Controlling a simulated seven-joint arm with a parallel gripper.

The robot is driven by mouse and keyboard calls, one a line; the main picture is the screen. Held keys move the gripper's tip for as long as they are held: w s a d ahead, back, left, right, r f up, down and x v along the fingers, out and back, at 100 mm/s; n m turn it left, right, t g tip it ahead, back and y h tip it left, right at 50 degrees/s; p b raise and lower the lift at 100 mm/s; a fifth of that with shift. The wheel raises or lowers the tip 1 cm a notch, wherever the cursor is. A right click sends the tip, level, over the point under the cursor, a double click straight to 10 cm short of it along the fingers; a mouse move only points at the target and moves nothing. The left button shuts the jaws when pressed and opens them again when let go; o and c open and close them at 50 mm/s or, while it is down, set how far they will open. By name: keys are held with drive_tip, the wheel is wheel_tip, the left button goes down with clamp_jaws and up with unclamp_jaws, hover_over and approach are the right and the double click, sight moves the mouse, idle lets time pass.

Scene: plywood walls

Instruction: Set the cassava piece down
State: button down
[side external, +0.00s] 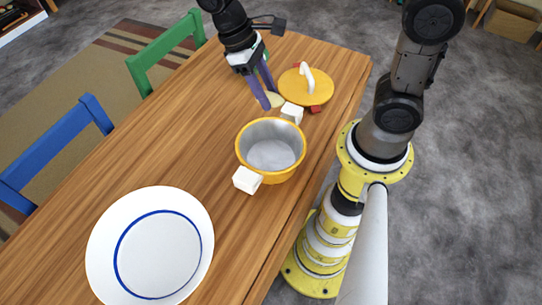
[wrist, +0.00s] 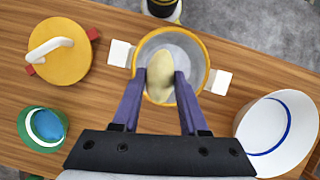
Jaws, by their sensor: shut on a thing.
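The cassava piece (wrist: 160,77) is a pale yellow, oblong lump in the wrist view. My gripper (wrist: 160,85) is shut on it, with a purple finger on each side. In the side view the cassava (side external: 276,100) shows partly at the fingertips of my gripper (side external: 269,99), just beyond the pot. A yellow pot (side external: 271,172) with a grey inside and white block handles stands on the table. In the wrist view the cassava overlaps the opening of the pot (wrist: 201,68). How high it is held is hard to tell.
An orange lid (side external: 306,92) with a white handle and red tabs lies beside the pot. A white dish (side external: 104,246) with a blue ring is at the near end. A green container (wrist: 37,128), blue inside, shows in the wrist view. The wooden table (side external: 166,125) is clear on the left.

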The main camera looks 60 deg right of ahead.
drive_tip(key=s+a+m, duration=0.2)
hover_over(273, 159)
drive_tip(key=w, duration=0.1)
drive_tip(key=shift+y, duration=0.4)
drive_tip(key=f, duration=1.2)
drive_tip(key=shift+w+f, duration=0.15)
drive_tip(key=shift+w, duration=0.05)
drive_tip(key=shift+f, duration=2.2)
drive_tip(key=shift+f, duration=0.1)
drive_tip(key=shift+c, duration=2.2)
unclamp_jaws()
